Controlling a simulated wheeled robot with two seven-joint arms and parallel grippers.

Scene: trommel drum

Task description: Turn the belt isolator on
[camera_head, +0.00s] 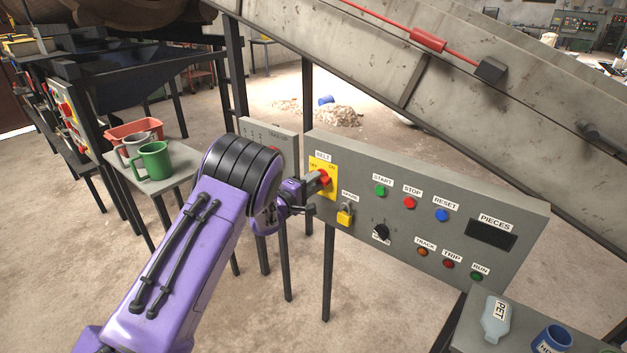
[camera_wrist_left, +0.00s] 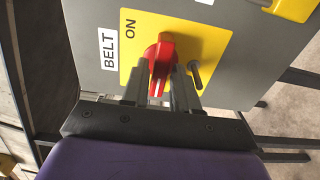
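The belt isolator is a red rotary handle (camera_head: 324,177) on a yellow plate (camera_head: 331,191) at the left end of the grey panel, under a BELT label. OFF is marked at the plate's upper left and ON at its upper right. My left gripper (camera_head: 312,187) is at this handle. In the left wrist view the red handle (camera_wrist_left: 162,50) sits between the two narrow-set grey fingers (camera_wrist_left: 163,76), which appear closed on its sides. The ON mark is visible there; the OFF side is hidden by a finger. My right gripper is out of view.
A grey pin (camera_wrist_left: 195,75) stands close beside one finger. A yellow padlock (camera_head: 345,215) hangs at the SPARE label, right of my gripper. Start, stop and reset buttons and a black knob (camera_head: 381,232) lie further right. A side table (camera_head: 150,190) holds mugs.

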